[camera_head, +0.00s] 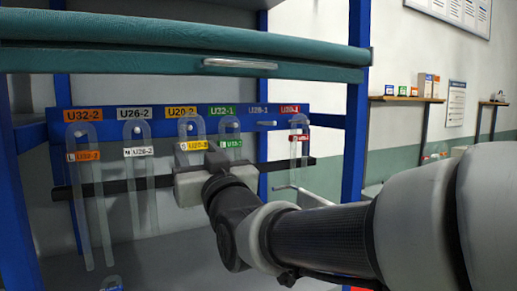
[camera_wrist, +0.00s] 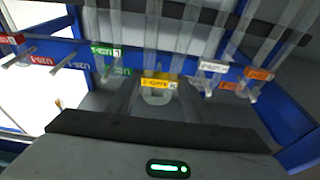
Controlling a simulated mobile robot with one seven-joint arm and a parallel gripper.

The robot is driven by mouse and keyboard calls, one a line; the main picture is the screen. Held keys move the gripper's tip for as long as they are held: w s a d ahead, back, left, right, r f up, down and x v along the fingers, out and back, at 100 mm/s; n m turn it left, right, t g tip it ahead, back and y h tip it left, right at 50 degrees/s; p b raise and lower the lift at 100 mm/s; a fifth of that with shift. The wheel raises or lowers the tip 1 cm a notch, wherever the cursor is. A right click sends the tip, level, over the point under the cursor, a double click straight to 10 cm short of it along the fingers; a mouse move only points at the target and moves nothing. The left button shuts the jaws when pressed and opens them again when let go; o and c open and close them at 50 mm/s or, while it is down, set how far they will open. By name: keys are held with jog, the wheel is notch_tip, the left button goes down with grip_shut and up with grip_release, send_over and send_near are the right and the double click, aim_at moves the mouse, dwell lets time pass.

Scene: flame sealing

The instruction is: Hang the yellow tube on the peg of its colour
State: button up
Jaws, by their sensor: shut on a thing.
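The yellow-tagged clear U-tube (camera_head: 186,127) is upright with its bend at the top, in front of the blue rail. Its bend is at the peg under the yellow U20-2 label (camera_head: 181,112); I cannot tell whether it is around the peg or only in front. My gripper (camera_head: 192,163) is shut on this tube just below its yellow tag (camera_head: 194,146). The gripper body hides the tube's lower legs in the head view. In the wrist view, a yellow tag (camera_wrist: 160,80) shows just beyond the gripper, in the middle.
The blue rail (camera_head: 155,112) carries several pegs with coloured labels. Orange (camera_head: 97,215), white (camera_head: 133,190), green (camera_head: 229,124) and red (camera_head: 294,160) tagged tubes hang there, the green one close beside my gripper. The blue-label peg (camera_head: 265,124) is bare. A teal shelf (camera_head: 180,55) overhangs the rail.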

aim_at(192, 149)
jog(key=shift+w+a+p, duration=0.5)
jog(key=shift+w, duration=0.3)
jog(key=shift+w+a+p, duration=0.45)
jog(key=shift+w+p, duration=0.05)
jog(key=shift+w, duration=0.25)
jog(key=shift+w+a+f+b, duration=0.3)
jog(key=shift+w+f+b, duration=0.2)
jog(key=shift+b, duration=0.6)
jog(key=shift+w+a+b, duration=0.2)
jog(key=shift+w+b, duration=0.1)
jog(key=shift+b, duration=0.15)
jog(key=o, duration=1.9)
jog(key=shift+s, duration=0.1)
